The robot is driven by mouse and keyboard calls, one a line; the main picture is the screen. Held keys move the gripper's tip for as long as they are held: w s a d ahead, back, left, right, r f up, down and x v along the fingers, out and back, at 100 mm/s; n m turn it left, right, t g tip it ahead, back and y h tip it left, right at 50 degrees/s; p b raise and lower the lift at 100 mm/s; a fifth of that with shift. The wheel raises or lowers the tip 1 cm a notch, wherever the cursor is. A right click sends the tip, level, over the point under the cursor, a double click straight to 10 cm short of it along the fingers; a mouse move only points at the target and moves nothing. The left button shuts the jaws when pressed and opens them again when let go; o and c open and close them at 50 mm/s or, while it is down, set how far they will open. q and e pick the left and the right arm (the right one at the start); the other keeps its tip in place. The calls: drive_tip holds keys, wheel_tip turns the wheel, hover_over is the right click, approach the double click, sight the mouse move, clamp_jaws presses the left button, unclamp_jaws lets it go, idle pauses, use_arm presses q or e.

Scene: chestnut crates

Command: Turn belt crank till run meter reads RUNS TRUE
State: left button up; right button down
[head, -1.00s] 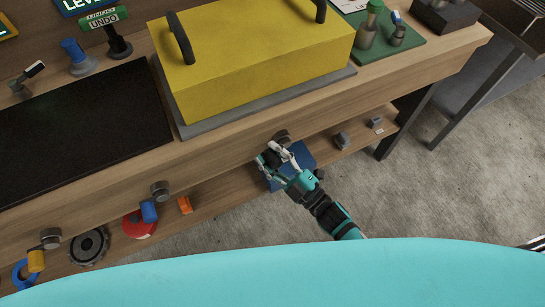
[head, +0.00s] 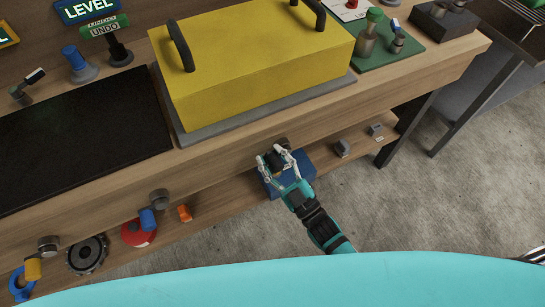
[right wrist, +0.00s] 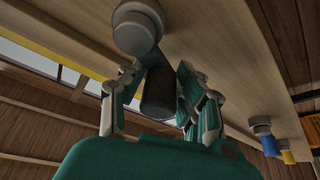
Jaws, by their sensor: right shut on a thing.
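A crank sits on the front edge of the wooden bench, below the yellow case; its round grey hub (right wrist: 137,30) and dark handle (right wrist: 158,92) show in the right wrist view. The hub (head: 281,143) also shows in the head view. My right gripper (head: 273,157) has its fingers on both sides of the dark handle and is shut on it. In the right wrist view the gripper (right wrist: 155,105) covers part of the handle's lower end. I cannot make out a run meter or its reading. My left gripper is not in view.
A yellow case (head: 255,60) stands on a grey slab above the crank. Cranks with blue (head: 148,219) and yellow (head: 33,268) handles hang further left. A lower shelf holds a blue block (head: 301,166) behind my gripper and a red disc (head: 135,238).

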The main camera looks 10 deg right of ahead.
drive_tip(key=shift+f, duration=0.2)
drive_tip(key=c, duration=1)
unclamp_jaws()
drive_tip(key=v, duration=1.2)
